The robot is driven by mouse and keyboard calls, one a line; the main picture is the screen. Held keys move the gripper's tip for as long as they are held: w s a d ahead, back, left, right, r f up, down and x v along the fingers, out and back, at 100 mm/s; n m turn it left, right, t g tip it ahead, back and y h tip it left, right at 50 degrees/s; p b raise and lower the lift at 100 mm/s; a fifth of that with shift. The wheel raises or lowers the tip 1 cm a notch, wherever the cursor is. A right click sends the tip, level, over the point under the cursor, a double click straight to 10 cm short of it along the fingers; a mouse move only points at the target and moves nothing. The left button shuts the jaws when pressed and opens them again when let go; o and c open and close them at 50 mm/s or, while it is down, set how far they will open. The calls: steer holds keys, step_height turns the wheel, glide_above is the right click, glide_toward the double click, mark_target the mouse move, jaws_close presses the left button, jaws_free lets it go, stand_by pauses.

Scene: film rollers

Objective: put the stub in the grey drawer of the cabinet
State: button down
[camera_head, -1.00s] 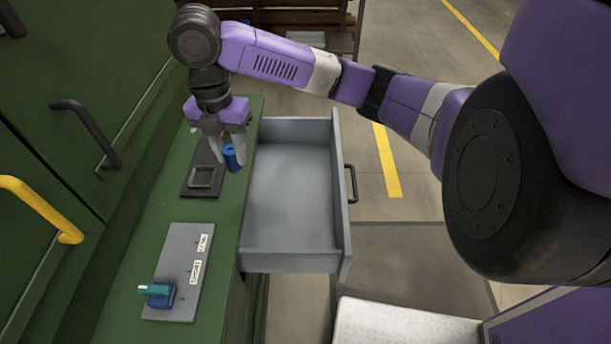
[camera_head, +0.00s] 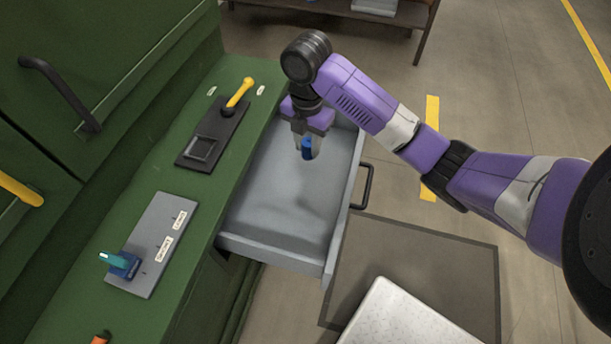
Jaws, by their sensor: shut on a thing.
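The stub is a short blue cylinder (camera_head: 307,148). My gripper (camera_head: 308,153) is shut on it and points down, holding it over the far part of the open grey drawer (camera_head: 276,205). The drawer is pulled out from the green cabinet (camera_head: 150,160), and I see nothing lying in it. A soft shadow falls on its floor. The stub looks to be above the drawer floor; its exact height is hard to tell.
A black plate with a square recess (camera_head: 199,149) and a yellow lever (camera_head: 239,92) lie on the cabinet top. A grey labelled panel with a blue-teal switch (camera_head: 122,263) sits nearer. The drawer's black handle (camera_head: 366,187) sticks out right. A white surface (camera_head: 395,318) is at the bottom.

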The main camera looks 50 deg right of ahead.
step_height(320, 180, down, 14)
steer(key=shift+r, duration=0.15)
stand_by(0.3)
steer(key=c, duration=1)
jaws_free()
steer(key=shift+c, duration=0.2)
step_height(320, 180, up, 12)
steer(key=shift+w, duration=0.15)
